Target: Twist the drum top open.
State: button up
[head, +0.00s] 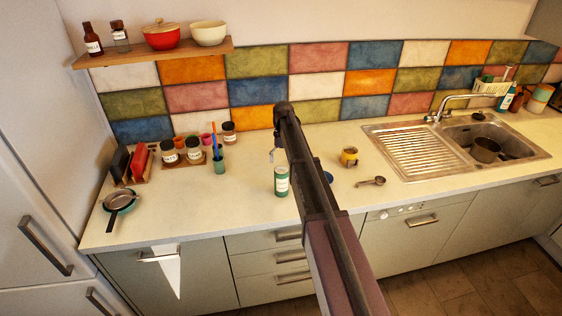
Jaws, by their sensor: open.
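A green drum (281,183) with a pale label stands upright on the counter, just left of my arm. Its top looks pale and seems to be on, but it is too small to make out clearly. My gripper (274,156) hangs at the end of my arm, above and slightly left of the drum in the picture. It appears apart from the drum and holds nothing that I can see. It is small and partly hidden by my arm, and its fingers are open.
A blue object (328,177) is mostly hidden behind my arm. A yellow mug-like item (349,156) and a metal scoop (371,181) lie to the right, before the sink (480,145). Jars (170,152) and a pan (119,201) are left. The counter (210,210) left of the drum is clear.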

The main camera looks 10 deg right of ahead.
aim_at(282, 167)
jog(key=shift+r+p, duration=2.35)
jog(key=shift+r, duration=0.25)
jog(key=shift+s, duration=0.1)
jog(key=shift+s+f+m, duration=0.2)
jog(key=shift+s+m, duration=0.15)
jog(key=shift+m, duration=0.05)
jog(key=s+f+m+t+b, duration=0.2)
jog(key=s+f+m+b, duration=0.2)
jog(key=s+m, duration=1)
jog(key=s+a+f+m+t+h+b, duration=0.1)
jog(key=s+f+m+t+b, duration=0.1)
jog(key=s+m, duration=1.3)
notch_tip(282, 167, down, 3)
jog(key=m+b, duration=0.1)
jog(key=m, duration=0.2)
jog(key=shift+s+a+b, duration=0.15)
jog(key=shift+b, duration=0.25)
jog(key=shift+r, duration=0.1)
jog(key=c, duration=0.4)
jog(key=shift+c, duration=0.2)
